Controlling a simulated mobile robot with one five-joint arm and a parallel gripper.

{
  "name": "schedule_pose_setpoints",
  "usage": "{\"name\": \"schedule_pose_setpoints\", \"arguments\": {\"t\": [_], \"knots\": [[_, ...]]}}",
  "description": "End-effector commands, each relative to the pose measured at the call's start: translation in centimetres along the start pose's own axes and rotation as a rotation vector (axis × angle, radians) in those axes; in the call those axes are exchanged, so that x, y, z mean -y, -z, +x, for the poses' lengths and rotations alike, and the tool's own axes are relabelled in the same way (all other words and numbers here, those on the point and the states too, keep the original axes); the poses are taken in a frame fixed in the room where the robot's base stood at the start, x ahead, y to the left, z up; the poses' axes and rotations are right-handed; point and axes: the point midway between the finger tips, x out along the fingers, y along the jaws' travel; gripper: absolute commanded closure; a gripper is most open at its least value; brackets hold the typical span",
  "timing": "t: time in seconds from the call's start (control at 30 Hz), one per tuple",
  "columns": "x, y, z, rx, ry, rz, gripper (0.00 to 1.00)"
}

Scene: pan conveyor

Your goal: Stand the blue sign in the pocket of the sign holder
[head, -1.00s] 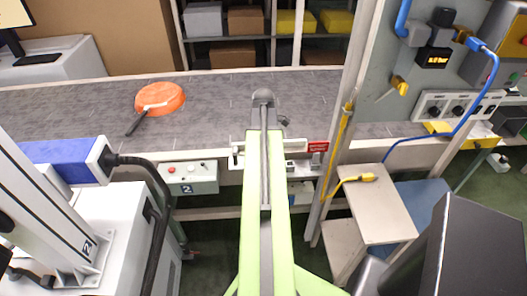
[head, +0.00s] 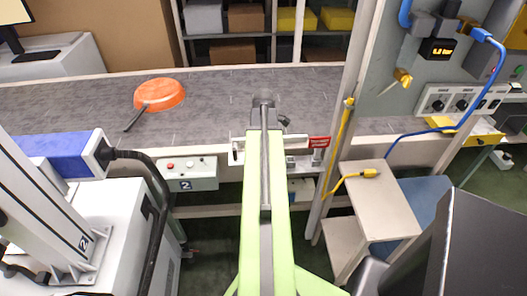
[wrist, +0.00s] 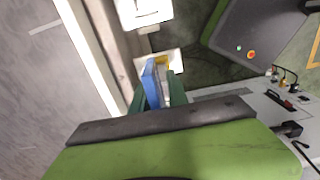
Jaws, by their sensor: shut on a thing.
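In the wrist view my gripper (wrist: 161,88) is shut on the blue sign (wrist: 151,82), a thin blue plate standing edge-on between the green fingers. A pale, brightly lit piece (wrist: 172,57) shows just beyond the fingers; it may be the sign holder, but I cannot make out a pocket. In the head view my arm reaches to the conveyor's front edge, and its end hides the fingers and the sign. A white bracket (head: 238,149) shows at that edge, beside my arm. I cannot tell whether the sign touches anything.
An orange pan (head: 160,94) lies on the grey conveyor (head: 222,105), left of my arm. A control box (head: 190,175) hangs on the front edge. An upright post (head: 347,100) and a small table (head: 380,205) stand to the right. A red label (head: 319,142) is near the post.

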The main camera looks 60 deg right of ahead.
Motion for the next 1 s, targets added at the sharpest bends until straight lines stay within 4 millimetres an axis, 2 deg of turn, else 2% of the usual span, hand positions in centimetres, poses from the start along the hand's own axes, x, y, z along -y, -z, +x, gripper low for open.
{"name": "schedule_pose_setpoints", "arguments": {"t": [0.4,0.43,0.6,1.0], "knots": [[0.00,0.00,1.18,0.000,0.000,0.000,1.00],[0.00,0.00,1.08,0.000,0.000,0.000,0.78],[0.00,0.00,1.01,0.000,0.000,0.000,0.55],[0.00,0.00,0.52,0.000,0.000,0.000,0.55]]}}
